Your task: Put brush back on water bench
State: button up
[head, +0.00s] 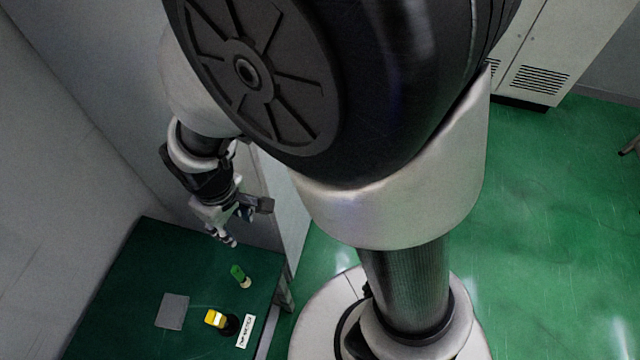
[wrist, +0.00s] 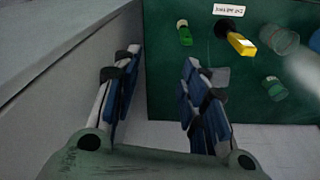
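My gripper (head: 243,222) hangs above the far end of the dark green bench (head: 130,285) in the head view. In the wrist view my gripper (wrist: 163,58) has its blue-padded fingers well apart, with nothing seen between them. A small green piece with a pale end (head: 238,273) lies on the bench; it also shows in the wrist view (wrist: 185,35). A yellow block-like piece (head: 214,319) adjoins a round black part; the yellow piece also shows in the wrist view (wrist: 241,44). I cannot tell which piece is the brush.
A white label (head: 245,331) lies near the bench's right edge. A grey square (head: 172,310) lies farther left. The wrist view shows clear glassware (wrist: 284,41) and a green-tinted jar (wrist: 274,88) on the bench. A grey wall stands left; green floor is open at the right.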

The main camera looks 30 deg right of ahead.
jog(key=s+d+r+m+t, duration=0.1)
jog(key=s+d+r+m, duration=0.2)
jog(key=s+d+r, duration=0.2)
jog(key=s+d+r+m+t, duration=0.2)
jog(key=s+d+r+m, duration=0.2)
jog(key=d+r, duration=0.6)
notch_tip(320, 180, up, 3)
jog(key=shift+s+d+r, duration=0.1)
jog(key=shift+s+d, duration=0.15)
jog(key=shift+s, duration=0.85)
notch_tip(320, 180, down, 2)
jog(key=shift+f+b, duration=0.1)
jog(key=shift+b, duration=1)
jog(key=shift+c, duration=0.7)
